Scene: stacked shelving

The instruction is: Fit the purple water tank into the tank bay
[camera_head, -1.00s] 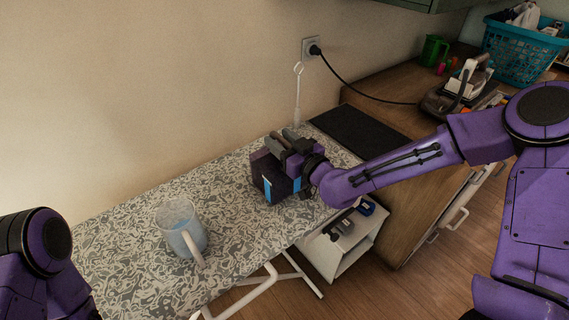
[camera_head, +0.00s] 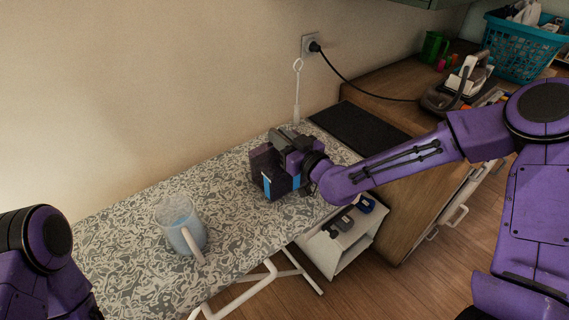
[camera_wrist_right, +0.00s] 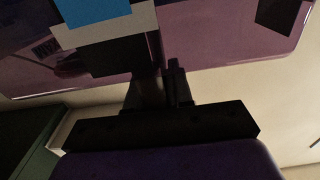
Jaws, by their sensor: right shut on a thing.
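The purple water tank (camera_head: 263,162) is a dark translucent box with a light blue patch on its side. It is at the far end of the patterned ironing board (camera_head: 150,215); I cannot tell whether it touches the cover. My right gripper (camera_head: 290,145) is shut on the tank, whose purple wall fills the top of the right wrist view (camera_wrist_right: 225,35). The fingers (camera_wrist_right: 160,85) partly hide it. A steam iron on its base (camera_head: 455,95) stands on the wooden counter at the right; I cannot make out the tank bay. My left gripper is out of view.
A clear measuring jug (camera_head: 180,228) stands on the board's near half. A dark mat (camera_head: 358,134) lies on the counter beside the board. A black cord (camera_head: 365,93) runs from the wall socket. A teal basket (camera_head: 527,48) stands farther back.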

